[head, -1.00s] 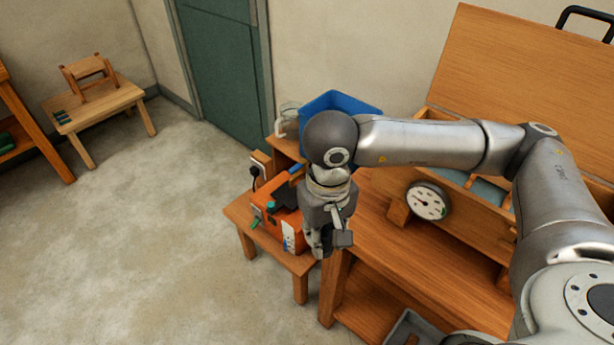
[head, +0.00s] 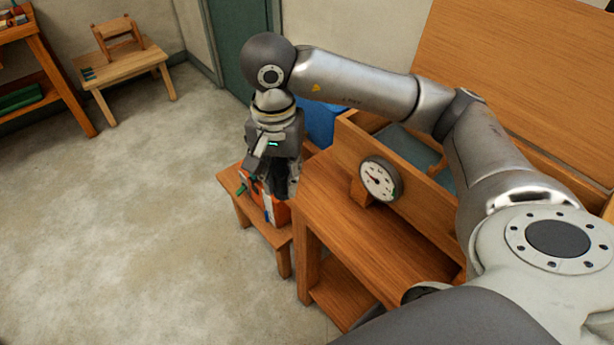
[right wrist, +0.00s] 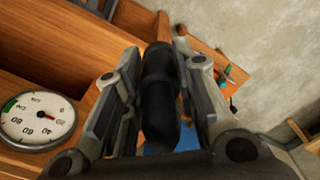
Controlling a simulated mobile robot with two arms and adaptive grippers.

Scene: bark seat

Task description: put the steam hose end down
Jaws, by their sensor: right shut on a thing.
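My right gripper (head: 272,180) hangs pointing down over the small low wooden table (head: 238,190), in front of the orange machine (head: 277,212), which it partly covers. In the right wrist view the right gripper (right wrist: 158,85) is shut on a thick black cylinder, the steam hose end (right wrist: 160,105), with a finger on each side of it. The rest of the hose cannot be made out. My left gripper is not in view.
A wooden bench (head: 345,228) with a round dial gauge (head: 381,179) stands right of the gripper. The gauge also shows in the right wrist view (right wrist: 38,122). A blue bin (head: 322,120) is behind. Bare floor (head: 130,220) lies left.

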